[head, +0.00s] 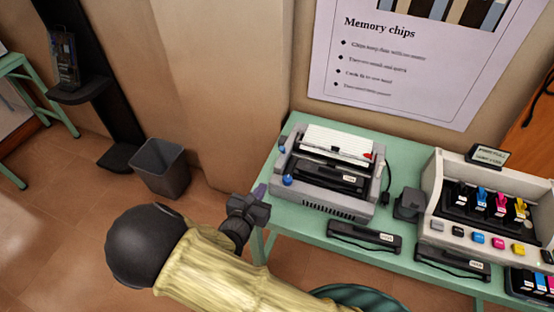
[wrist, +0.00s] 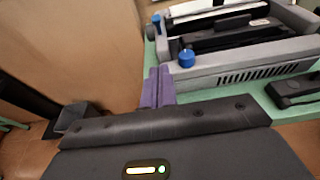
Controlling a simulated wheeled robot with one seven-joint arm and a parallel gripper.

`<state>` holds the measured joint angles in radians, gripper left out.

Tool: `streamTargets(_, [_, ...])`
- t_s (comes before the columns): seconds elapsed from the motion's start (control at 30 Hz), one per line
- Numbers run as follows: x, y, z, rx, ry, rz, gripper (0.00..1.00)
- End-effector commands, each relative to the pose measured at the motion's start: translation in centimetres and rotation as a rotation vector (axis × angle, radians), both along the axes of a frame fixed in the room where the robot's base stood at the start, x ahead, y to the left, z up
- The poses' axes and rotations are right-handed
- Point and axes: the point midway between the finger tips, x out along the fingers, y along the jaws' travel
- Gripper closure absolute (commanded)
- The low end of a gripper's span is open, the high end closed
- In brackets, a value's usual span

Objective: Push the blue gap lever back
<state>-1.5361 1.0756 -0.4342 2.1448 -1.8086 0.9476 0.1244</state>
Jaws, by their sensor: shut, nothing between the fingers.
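A grey printer (head: 330,206) stands on the left part of the green table, with white paper at its back. Two small blue parts show on its left side: a front one (head: 287,180) and a rear one (head: 281,149). I cannot tell for sure which is the gap lever. In the wrist view the front blue part (wrist: 187,58) is a knob-like piece on the front left corner, and the rear one (wrist: 156,21) is farther back. My gripper (head: 260,191), with purple fingers (wrist: 158,88), is shut and empty, left of the printer's front left corner and apart from both blue parts.
Black cartridges (head: 364,236) lie along the table's front edge. A colour printer (head: 438,200) stands to the right, with a small dark block (head: 408,204) between. A grey bin (head: 160,167) stands on the floor at left. The wall is close behind the table.

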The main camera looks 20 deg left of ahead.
Motion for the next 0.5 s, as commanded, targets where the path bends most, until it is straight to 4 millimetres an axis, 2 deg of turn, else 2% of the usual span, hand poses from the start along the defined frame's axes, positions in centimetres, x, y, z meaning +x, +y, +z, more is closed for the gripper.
streamTargets(0.27, [0.9,-0.1,-0.2,0.000,0.002,-0.003,1.00])
streamTargets(0.5, [4.4,-0.5,-1.0,0.000,0.001,-0.005,1.00])
